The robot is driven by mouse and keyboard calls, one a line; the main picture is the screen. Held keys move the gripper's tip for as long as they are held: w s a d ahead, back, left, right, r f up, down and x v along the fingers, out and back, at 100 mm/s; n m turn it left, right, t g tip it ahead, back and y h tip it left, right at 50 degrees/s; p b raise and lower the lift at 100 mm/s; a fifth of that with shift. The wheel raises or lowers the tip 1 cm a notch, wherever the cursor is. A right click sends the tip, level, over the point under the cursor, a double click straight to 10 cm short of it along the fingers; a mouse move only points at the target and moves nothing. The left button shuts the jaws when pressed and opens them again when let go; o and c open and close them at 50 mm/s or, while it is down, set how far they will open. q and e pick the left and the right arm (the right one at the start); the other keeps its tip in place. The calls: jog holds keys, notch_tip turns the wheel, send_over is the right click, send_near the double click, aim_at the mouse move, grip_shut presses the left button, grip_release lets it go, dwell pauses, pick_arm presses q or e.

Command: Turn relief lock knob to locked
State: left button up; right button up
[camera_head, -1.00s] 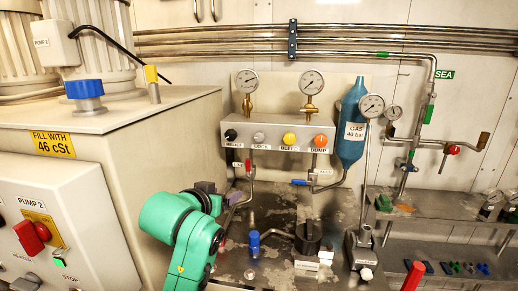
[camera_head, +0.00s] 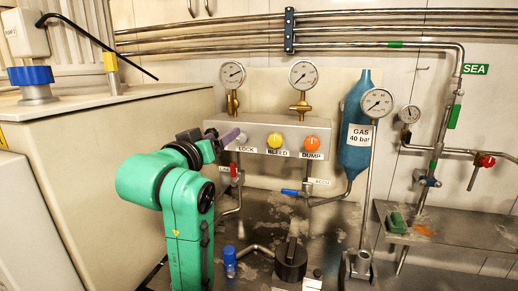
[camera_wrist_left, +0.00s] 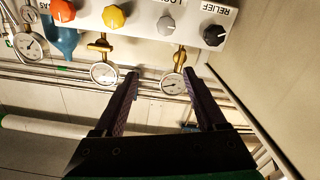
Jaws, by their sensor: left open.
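A grey panel box (camera_head: 262,126) carries a row of knobs. The grey knob (camera_head: 241,139) above the LOCK label shows just right of my left gripper (camera_head: 224,139) in the head view. In the left wrist view, where the panel appears upside down, the LOCK knob (camera_wrist_left: 166,25) and the black RELIEF knob (camera_wrist_left: 214,35) are both clear. The RELIEF knob is hidden behind my gripper in the head view. My left gripper (camera_wrist_left: 158,73) is open, with nothing between its fingers, apart from the knobs. My right gripper is not in view.
The yellow BLEED knob (camera_head: 277,141) and orange DUMP knob (camera_head: 311,143) are on the same panel. Gauges (camera_head: 303,75) stand above it. A red-handled valve (camera_head: 230,171) and blue-handled valve (camera_head: 291,192) are below. A blue gas bottle (camera_head: 356,145) is to the right.

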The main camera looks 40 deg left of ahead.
aim_at(240, 139)
pick_arm(q)
notch_tip(240, 139, down, 5)
jog(key=s+b, duration=0.1)
jog(key=b, duration=0.3)
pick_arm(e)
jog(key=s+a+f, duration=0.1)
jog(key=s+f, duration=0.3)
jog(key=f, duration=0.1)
pick_arm(q)
jog(key=p+x, duration=0.4)
jog(key=x, duration=0.3)
jog(key=p+x, duration=0.4)
jog(key=x, duration=0.4)
jog(key=shift+a+r, duration=0.1)
jog(key=shift+r, duration=0.1)
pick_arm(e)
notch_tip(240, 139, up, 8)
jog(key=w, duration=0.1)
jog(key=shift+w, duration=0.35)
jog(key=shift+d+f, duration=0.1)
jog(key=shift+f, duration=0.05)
pick_arm(q)
grip_shut()
